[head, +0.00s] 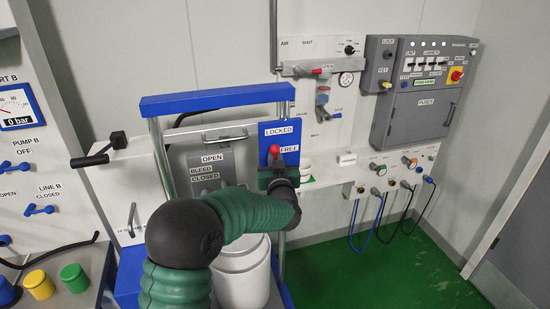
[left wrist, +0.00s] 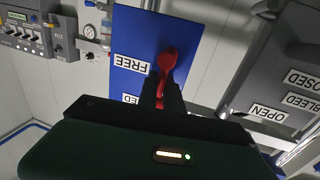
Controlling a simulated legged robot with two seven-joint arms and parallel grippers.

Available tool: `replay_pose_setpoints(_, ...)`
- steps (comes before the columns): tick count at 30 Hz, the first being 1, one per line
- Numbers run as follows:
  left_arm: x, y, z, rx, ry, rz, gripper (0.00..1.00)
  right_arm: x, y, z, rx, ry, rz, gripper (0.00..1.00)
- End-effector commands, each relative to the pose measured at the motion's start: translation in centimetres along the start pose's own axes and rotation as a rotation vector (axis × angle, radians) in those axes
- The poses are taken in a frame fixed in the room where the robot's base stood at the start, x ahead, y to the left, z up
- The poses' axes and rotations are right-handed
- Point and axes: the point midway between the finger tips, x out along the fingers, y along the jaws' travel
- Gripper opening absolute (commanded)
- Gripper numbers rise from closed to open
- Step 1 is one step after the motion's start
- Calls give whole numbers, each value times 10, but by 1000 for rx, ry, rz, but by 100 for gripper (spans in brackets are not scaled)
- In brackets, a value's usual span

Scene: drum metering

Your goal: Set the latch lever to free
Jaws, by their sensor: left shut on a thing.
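The latch lever (head: 274,151) is red and sits on a blue plate (head: 292,131) with a LOCKED label (head: 279,130) at the top and a FREE label (head: 289,149) lower right. The lever's rounded red part (left wrist: 167,60) also shows in the left wrist view, level with FREE. That view is upside down, with LOCKED partly hidden. My left gripper (head: 275,168) is at the lever, and its fingers (left wrist: 161,93) are shut on its red handle. The fingers hide part of the lever, so its exact setting is hard to tell. My right gripper is not in view.
A grey panel labelled OPEN, BLEED, CLOSED (head: 211,172) stands left of the blue plate. A blue-topped frame (head: 218,101) surrounds it. A white drum (head: 240,280) stands below my arm. A grey control box (head: 419,120) hangs on the right wall; green floor (head: 390,265) is open there.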

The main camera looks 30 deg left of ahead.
Motion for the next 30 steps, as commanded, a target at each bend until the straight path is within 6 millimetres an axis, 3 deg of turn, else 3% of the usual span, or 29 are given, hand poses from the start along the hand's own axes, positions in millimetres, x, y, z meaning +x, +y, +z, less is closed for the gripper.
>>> replay_pose_setpoints(8,0,1,-2,21,-5,1,0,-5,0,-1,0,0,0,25)
replay_pose_setpoints(14,0,6,-4,101,-21,2,0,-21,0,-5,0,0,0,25)
replay_pose_setpoints(30,4,23,-2,565,-113,5,0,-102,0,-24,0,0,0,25)
